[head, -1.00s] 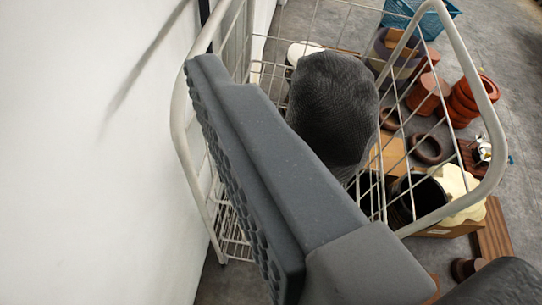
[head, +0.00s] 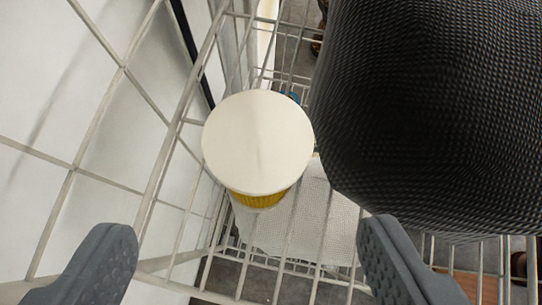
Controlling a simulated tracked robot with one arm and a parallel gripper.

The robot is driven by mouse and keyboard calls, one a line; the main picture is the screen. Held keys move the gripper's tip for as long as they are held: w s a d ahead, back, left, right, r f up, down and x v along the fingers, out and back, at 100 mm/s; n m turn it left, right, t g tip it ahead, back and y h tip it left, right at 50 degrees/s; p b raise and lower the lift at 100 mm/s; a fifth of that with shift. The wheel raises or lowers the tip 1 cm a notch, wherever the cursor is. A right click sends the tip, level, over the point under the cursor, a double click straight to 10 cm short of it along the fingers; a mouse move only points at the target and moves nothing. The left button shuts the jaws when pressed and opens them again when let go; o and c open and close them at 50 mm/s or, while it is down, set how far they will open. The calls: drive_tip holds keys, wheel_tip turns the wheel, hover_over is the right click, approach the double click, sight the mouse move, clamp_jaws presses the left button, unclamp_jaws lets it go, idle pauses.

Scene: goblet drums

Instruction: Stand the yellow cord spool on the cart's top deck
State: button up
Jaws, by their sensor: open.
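The yellow cord spool (head: 258,145) shows from above in the head view, left of centre. Its round cream end faces me, and a strip of yellow cord (head: 262,199) shows under the near rim. It stands upright inside the white wire cart (head: 75,165). My gripper (head: 248,262) is open and empty, its two grey fingers wide apart at the bottom of the picture, on the near side of the spool. The fingers do not touch it. What lies directly under the spool is mostly hidden.
A large black textured thing (head: 425,110) fills the upper right, close to the spool and the right finger. A white meshed surface (head: 300,220) lies under and beside the spool. Cart wires run along the left and bottom. A white wall is at the left.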

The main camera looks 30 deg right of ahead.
sight(250, 174)
drive_tip(key=x, duration=0.6)
drive_tip(key=shift+w+f, duration=0.25)
drive_tip(key=shift+f, duration=0.1)
drive_tip(key=shift+s+f+b+x, duration=0.15)
drive_tip(key=shift+b+x, duration=0.15)
drive_tip(key=shift+x, duration=1)
drive_tip(key=shift+s+f+b+x, duration=0.15)
drive_tip(key=shift+b+x, duration=0.15)
drive_tip(key=shift+x, duration=0.95)
drive_tip(key=shift+d+r, duration=0.1)
drive_tip(key=shift+d, duration=0.05)
drive_tip(key=c, duration=1.1)
drive_tip(key=shift+r, duration=0.15)
